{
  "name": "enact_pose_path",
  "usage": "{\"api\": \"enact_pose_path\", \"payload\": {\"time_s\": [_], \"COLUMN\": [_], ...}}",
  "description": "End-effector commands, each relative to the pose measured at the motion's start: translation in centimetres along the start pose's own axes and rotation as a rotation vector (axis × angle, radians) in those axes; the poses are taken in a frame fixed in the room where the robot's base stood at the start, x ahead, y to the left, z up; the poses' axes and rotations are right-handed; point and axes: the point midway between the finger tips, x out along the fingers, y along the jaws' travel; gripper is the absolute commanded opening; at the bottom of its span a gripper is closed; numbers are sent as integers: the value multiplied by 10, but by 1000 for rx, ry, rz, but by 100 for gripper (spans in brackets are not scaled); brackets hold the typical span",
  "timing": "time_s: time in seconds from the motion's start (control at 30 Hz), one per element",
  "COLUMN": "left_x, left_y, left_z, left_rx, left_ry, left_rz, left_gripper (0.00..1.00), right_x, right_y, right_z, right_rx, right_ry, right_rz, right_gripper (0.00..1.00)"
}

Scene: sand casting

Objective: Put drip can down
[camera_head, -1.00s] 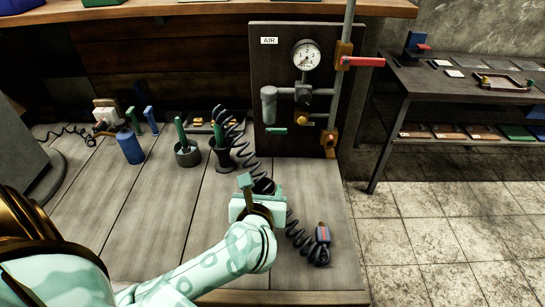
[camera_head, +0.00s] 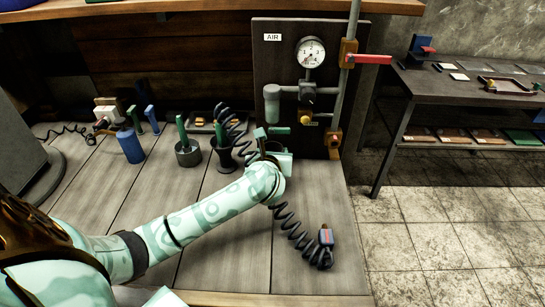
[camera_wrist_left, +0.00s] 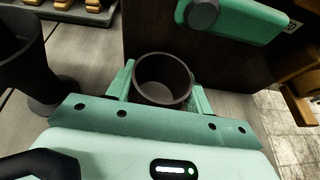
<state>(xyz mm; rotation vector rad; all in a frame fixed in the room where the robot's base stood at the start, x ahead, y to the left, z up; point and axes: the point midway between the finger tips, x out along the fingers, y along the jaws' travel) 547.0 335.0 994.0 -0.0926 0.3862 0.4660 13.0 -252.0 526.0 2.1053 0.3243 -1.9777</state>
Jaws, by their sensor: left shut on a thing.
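The drip can (camera_wrist_left: 163,80) is a dark, open-topped round can, seen from above in the left wrist view. My left gripper (camera_wrist_left: 162,88) is shut on it, with one pale green finger on each side. The can looks empty. In the head view my left gripper (camera_head: 274,144) is at the back right of the bench, in front of the air panel. My own wrist hides most of the can there. I cannot tell whether its bottom touches the bench. My right gripper is not in view.
The air panel (camera_head: 263,75) with its gauge (camera_head: 311,52) and green filter bowl (camera_head: 271,104) stands just behind. A black flared holder (camera_head: 224,158) is left of my gripper. A coiled black hose (camera_head: 287,222) runs beside my wrist. The bench's front right (camera_head: 305,205) is mostly clear.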

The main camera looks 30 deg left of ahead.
Motion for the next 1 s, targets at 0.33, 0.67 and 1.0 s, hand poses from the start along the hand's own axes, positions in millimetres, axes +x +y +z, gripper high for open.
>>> {"api": "enact_pose_path", "payload": {"time_s": [0.33, 0.67, 1.0], "left_x": [4, 4, -17], "left_y": [0, 0, 0], "left_z": [-9, -11, -8], "left_rx": [0, 0, -2], "left_ry": [-2, -2, 0], "left_rz": [1, 1, -2], "left_gripper": [28, 73, 73], "right_x": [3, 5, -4], "right_y": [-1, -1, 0], "right_z": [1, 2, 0], "right_rx": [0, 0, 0], "right_ry": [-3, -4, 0], "right_rz": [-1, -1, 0], "right_gripper": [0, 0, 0]}}
